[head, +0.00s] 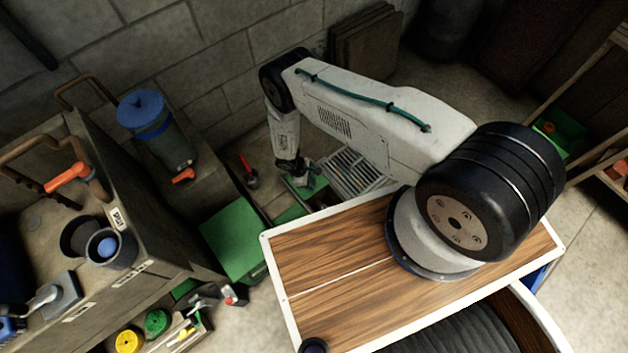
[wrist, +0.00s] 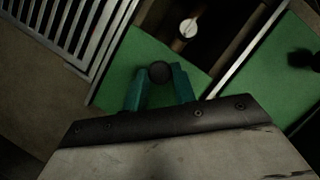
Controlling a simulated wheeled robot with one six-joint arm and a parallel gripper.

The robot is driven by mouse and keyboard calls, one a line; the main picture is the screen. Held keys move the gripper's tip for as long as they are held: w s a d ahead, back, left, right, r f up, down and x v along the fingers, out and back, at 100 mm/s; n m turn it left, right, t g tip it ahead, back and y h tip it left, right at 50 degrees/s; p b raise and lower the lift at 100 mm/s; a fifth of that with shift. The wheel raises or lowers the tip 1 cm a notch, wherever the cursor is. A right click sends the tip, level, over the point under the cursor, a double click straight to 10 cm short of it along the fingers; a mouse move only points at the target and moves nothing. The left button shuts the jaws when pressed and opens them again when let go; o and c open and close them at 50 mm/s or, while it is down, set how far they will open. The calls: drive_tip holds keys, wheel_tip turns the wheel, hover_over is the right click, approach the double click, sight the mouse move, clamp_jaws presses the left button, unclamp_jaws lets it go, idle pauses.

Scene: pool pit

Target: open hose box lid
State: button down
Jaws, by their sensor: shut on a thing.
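In the wrist view my gripper (wrist: 159,88) has its two teal fingers on either side of a dark round knob (wrist: 159,70), shut on it. The knob stands on a green lid (wrist: 118,62). Beside this lid is a dark opening, with a white-topped cylinder (wrist: 188,28) in it. In the head view my gripper (head: 301,183) is low at the floor, by a small green panel (head: 316,187); the knob cannot be made out there. I cannot tell how far the lid has moved.
A metal grate (head: 352,170) lies right of my gripper. A second green panel (wrist: 290,75) with a dark shape lies across a pale rail. A larger green lid (head: 233,240), a blue-topped canister (head: 155,130) and a cluttered bench (head: 140,225) stand to the left.

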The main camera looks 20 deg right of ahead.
drive_tip(key=shift+w, duration=0.15)
drive_tip(key=c, duration=1.1)
unclamp_jaws()
drive_tip(key=v, duration=0.7)
drive_tip(key=shift+w+a+r, duration=0.1)
drive_tip(key=shift+a+r, duration=0.1)
drive_tip(key=shift+r, duration=0.15)
